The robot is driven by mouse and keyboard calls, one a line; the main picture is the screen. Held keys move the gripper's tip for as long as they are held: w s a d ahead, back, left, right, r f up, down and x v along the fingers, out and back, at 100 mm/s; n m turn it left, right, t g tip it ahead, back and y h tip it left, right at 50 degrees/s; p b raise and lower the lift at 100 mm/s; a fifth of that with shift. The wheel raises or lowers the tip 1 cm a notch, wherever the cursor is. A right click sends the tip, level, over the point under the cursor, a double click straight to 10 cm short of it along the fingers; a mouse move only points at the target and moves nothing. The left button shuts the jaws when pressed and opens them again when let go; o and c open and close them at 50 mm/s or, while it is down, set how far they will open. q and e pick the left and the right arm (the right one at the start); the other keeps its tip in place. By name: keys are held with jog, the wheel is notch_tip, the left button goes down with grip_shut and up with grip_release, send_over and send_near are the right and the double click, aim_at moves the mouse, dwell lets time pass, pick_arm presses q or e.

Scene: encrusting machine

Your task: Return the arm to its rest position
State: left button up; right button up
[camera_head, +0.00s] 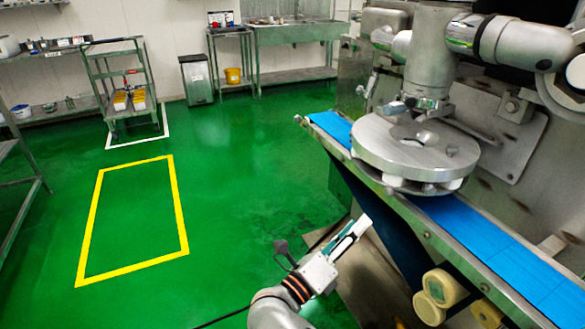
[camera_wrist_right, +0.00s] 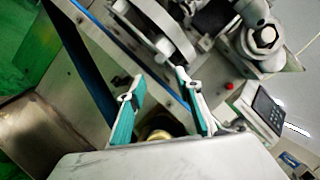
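My right gripper (camera_head: 350,236) is in the lower middle of the head view, in front of the encrusting machine's frame and below its blue belt (camera_head: 465,235). In the right wrist view the gripper (camera_wrist_right: 160,95) shows two teal-padded fingers standing well apart, with nothing held between them. A rounded brass-coloured part (camera_wrist_right: 159,135) shows behind the gap, near the gripper's body. My left gripper is in neither view.
The machine's round metal disc (camera_head: 415,150) sits over the belt. Cream rollers (camera_head: 438,293) are on its side, right of my gripper. Green floor is open to the left, with a yellow-outlined rectangle (camera_head: 182,215). A wheeled rack (camera_head: 118,75) stands farther back.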

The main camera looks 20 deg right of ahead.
jog(key=shift+r, duration=0.1)
